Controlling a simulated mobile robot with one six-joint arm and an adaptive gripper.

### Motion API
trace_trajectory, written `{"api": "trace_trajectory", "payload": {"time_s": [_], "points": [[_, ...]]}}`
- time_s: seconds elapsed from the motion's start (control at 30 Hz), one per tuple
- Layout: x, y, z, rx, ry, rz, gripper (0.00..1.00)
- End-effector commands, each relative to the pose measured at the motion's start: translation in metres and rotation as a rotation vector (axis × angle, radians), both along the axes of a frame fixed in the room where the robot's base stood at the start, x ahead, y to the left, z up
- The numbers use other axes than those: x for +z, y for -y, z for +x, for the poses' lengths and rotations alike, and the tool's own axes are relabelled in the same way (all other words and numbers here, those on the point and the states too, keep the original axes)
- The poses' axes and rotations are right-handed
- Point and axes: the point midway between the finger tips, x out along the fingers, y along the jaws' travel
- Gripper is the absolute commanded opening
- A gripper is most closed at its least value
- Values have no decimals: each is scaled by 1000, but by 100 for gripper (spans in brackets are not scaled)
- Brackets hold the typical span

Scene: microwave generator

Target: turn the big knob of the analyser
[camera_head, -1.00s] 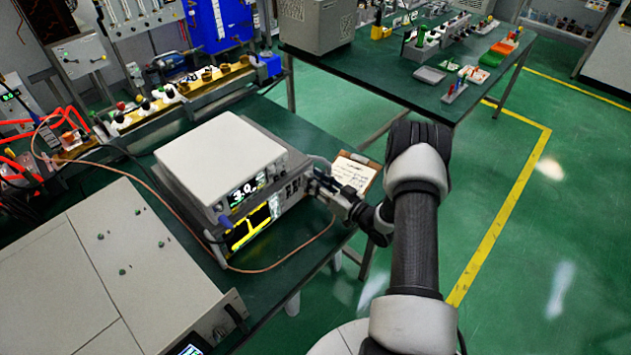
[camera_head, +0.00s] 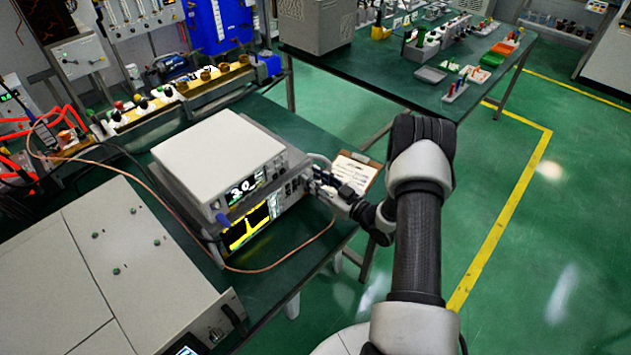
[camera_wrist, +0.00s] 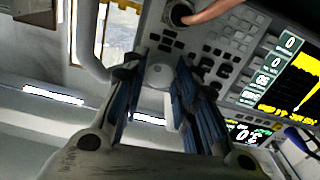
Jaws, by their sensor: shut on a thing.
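The analyser (camera_head: 283,195) sits on the dark green bench, under a white box-shaped instrument. Its lit screen (camera_head: 250,226) shows a yellow trace with a peak. In the wrist view the analyser's button panel (camera_wrist: 231,40) is at the upper right. A round pale big knob (camera_wrist: 159,75) sits between my gripper's two blue-padded fingers. My gripper (camera_wrist: 152,88) is shut on this knob, one finger on each side. In the head view my gripper (camera_head: 322,185) is at the right end of the analyser's front, small and partly hidden by my arm.
The white instrument (camera_head: 218,150) stands on the analyser. A copper-coloured cable (camera_head: 285,262) loops in front of it. A clipboard (camera_head: 356,171) lies on the bench just behind my gripper. A large beige cabinet (camera_head: 115,265) is at the left. Green floor is open to the right.

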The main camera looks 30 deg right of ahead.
Motion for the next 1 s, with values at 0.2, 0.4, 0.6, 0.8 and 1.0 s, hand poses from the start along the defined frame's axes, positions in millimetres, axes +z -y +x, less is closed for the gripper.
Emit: {"api": "trace_trajectory", "payload": {"time_s": [0.2,0.4,0.6,0.8,1.0], "points": [[-1,0,0,0,-3,2,33],[0,0,0,0,-2,2,47],[0,0,0,0,-2,2,48],[0,2,-5,-1,-2,3,48],[-1,15,-36,-5,-4,4,48]]}}
